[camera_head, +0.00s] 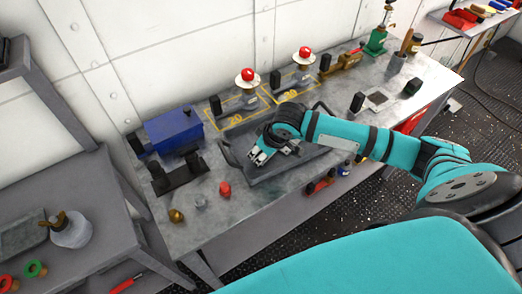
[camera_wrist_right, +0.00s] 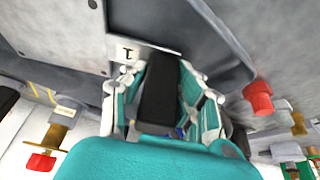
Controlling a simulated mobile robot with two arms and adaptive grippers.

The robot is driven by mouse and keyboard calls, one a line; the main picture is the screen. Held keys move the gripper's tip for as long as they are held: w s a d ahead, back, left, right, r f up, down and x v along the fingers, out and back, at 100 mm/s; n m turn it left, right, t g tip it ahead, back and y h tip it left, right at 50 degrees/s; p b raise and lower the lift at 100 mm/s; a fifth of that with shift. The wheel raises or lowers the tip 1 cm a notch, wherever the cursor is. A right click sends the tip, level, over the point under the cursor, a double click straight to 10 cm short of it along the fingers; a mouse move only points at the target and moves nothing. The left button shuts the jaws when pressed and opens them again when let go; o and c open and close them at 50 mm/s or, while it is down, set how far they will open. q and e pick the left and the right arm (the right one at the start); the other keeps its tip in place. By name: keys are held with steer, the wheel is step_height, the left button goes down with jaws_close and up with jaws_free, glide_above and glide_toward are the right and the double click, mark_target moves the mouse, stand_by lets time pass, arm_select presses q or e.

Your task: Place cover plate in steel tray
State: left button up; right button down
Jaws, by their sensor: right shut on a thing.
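The steel tray (camera_head: 256,180) is a dark grey, shallow tray with raised handles near the middle of the bench. My right gripper (camera_head: 260,155) reaches low into it, and the arm covers part of the tray. In the right wrist view the fingers (camera_wrist_right: 165,95) stand on both sides of a black upright block. A light grey plate (camera_wrist_right: 55,30) with small round fasteners lies beside the fingers, inside the dark tray walls (camera_wrist_right: 240,60). I take this for the cover plate, with the black block as its grip; their join is hidden. My left gripper is not in view.
A blue box (camera_head: 173,131) and black stands (camera_head: 178,174) are left of the tray. A red piece (camera_head: 225,188) and a brass knob (camera_head: 176,215) lie near the front left. Two red-topped valves (camera_head: 247,76) stand behind. Bare bench shows at front left.

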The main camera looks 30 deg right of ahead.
steer(key=c, duration=1)
jaws_free()
steer(key=shift+f, duration=0.1)
steer(key=v, duration=1.2)
steer(key=shift+b, duration=0.4)
